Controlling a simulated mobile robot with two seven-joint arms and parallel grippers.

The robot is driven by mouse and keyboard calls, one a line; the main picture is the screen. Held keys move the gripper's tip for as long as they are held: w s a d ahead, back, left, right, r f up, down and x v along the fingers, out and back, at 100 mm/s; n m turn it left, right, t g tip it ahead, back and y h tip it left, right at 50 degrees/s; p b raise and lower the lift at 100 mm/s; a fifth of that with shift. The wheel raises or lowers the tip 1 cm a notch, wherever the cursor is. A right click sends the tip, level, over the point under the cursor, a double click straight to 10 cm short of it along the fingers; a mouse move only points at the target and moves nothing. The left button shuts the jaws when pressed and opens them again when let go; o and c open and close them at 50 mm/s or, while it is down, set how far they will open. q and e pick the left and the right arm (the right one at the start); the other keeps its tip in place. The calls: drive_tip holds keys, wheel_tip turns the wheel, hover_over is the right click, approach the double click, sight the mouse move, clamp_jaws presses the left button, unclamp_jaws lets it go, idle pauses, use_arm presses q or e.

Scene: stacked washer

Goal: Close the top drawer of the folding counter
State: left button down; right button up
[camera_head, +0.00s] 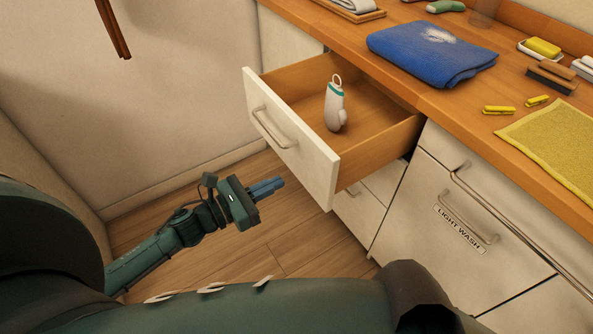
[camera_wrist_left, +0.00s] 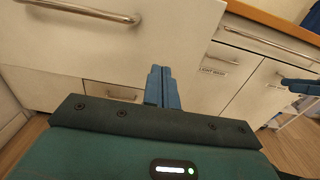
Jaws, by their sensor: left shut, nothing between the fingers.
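The top drawer (camera_head: 290,140) of the counter (camera_head: 425,85) stands pulled out, its white front with a curved metal handle (camera_head: 268,128) facing left. A white, teal-collared object with a ring on top (camera_head: 335,106) stands inside it.
On the countertop lie a folded blue towel (camera_head: 430,50), a yellow cloth (camera_head: 555,145), yellow clips (camera_head: 498,110), a soap dish (camera_head: 540,50) and a brush (camera_head: 552,78). Closed cabinet fronts, one labelled LIGHT WASH (camera_head: 460,229), stand to the right. Wood floor (camera_head: 160,220) left of the drawer is clear.

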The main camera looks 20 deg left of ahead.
sight(308, 167)
use_arm(q)
drive_tip(key=x, duration=0.5)
drive_tip(key=shift+w+d, duration=0.45)
drive_tip(key=shift+w, duration=0.1)
use_arm(e)
drive_tip(key=shift+w+a+f, duration=0.1)
drive_tip(key=shift+w+a, duration=0.1)
